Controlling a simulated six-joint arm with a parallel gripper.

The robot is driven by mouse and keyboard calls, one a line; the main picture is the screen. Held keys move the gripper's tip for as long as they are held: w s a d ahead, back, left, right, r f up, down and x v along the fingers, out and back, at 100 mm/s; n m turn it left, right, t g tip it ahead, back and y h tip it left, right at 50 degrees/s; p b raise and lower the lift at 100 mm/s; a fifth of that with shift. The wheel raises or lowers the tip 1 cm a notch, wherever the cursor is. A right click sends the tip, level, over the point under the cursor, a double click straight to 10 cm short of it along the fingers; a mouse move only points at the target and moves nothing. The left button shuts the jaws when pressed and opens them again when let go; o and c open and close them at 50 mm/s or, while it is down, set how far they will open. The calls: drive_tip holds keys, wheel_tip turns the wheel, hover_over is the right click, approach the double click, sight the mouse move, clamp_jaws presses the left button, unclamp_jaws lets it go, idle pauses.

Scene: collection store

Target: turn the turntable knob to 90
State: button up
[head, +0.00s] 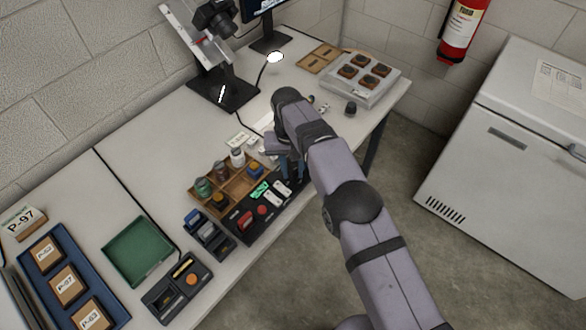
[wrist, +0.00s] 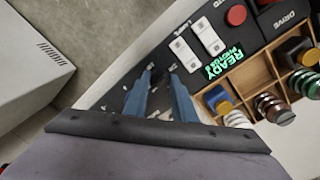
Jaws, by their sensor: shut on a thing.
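The black control panel (head: 233,236) lies along the table's front edge in the head view. In the wrist view the panel (wrist: 216,18) carries a lit green display (wrist: 224,62) reading READY, with a second line I cannot read surely. The dark turntable knob (wrist: 158,76) sits at the panel's end. My gripper (wrist: 161,84) has its two blue fingers on either side of the knob, shut on it. The knob's pointer and scale marks are too small and covered to read. In the head view my gripper (head: 289,166) is partly hidden by my arm.
A wooden compartment tray (head: 240,192) with several jars stands right behind the panel. White switches (wrist: 196,42) and a red button (wrist: 236,15) are close to my fingers. A green tray (head: 137,250) and blue tray (head: 66,245) lie left. Open floor is in front.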

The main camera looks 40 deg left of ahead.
sight(292, 172)
drive_tip(key=shift+m, duration=0.6)
drive_tip(key=o, duration=1)
drive_tip(key=shift+o, duration=0.2)
drive_tip(key=shift+s+a+r+p, duration=0.1)
drive_tip(key=shift+r+p, duration=0.1)
drive_tip(key=shift+r, duration=1.65)
drive_tip(key=shift+a+r+p, duration=0.1)
drive_tip(key=shift+r+p, duration=0.1)
drive_tip(key=shift+r, duration=1.65)
